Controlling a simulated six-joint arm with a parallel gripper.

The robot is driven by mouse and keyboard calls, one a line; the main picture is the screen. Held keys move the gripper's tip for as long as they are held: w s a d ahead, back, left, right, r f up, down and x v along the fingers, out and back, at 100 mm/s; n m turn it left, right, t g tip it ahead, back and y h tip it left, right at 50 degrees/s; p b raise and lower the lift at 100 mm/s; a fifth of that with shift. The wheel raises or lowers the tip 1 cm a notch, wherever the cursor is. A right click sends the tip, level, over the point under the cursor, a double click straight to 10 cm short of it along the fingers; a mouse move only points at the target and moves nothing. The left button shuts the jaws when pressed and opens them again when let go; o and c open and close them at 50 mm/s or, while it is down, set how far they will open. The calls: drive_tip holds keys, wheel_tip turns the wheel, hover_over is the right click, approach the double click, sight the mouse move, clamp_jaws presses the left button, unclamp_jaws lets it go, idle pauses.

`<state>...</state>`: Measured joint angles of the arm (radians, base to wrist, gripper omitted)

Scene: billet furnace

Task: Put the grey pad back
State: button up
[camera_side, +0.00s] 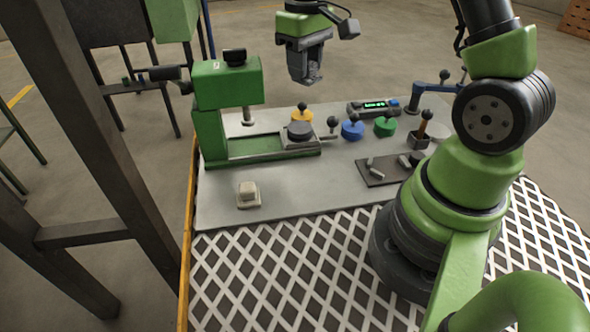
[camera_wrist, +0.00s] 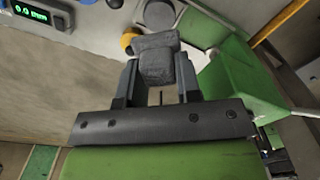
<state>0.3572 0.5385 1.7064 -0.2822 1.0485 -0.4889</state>
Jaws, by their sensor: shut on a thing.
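My gripper (camera_side: 305,72) is high above the back of the grey worktop, to the right of the green C-frame machine. In the wrist view, its two fingers (camera_wrist: 157,85) are shut on a dark grey, rough-surfaced block, which looks like the grey pad (camera_wrist: 155,60). The pad sticks out past the fingertips and is clear of the worktop. In the side view, the fingers hide much of it. A pale block (camera_side: 247,188) sits on a small square base (camera_side: 249,204) at the worktop's front left.
The green machine (camera_side: 226,85) stands at left. A dark round piece (camera_side: 300,130) rests on a plate beside it. Yellow (camera_side: 302,115), blue (camera_side: 352,130) and green (camera_side: 385,127) knobbed pieces, a display box (camera_side: 372,108) and a lever plate (camera_side: 384,171) stand rightward. The front-middle worktop is clear.

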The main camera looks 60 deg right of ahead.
drive_tip(key=shift+r, duration=0.75)
drive_tip(key=s+a+n, duration=0.4)
drive_tip(key=a+n, duration=0.7)
hover_over(291, 184)
wheel_tip(291, 184, down, 13)
drive_tip(key=shift+f, duration=0.2)
drive_tip(key=shift+w+f, duration=0.1)
drive_tip(key=shift+f, duration=2.2)
drive_tip(key=shift+f, duration=0.1)
drive_tip(key=o, duration=0.9)
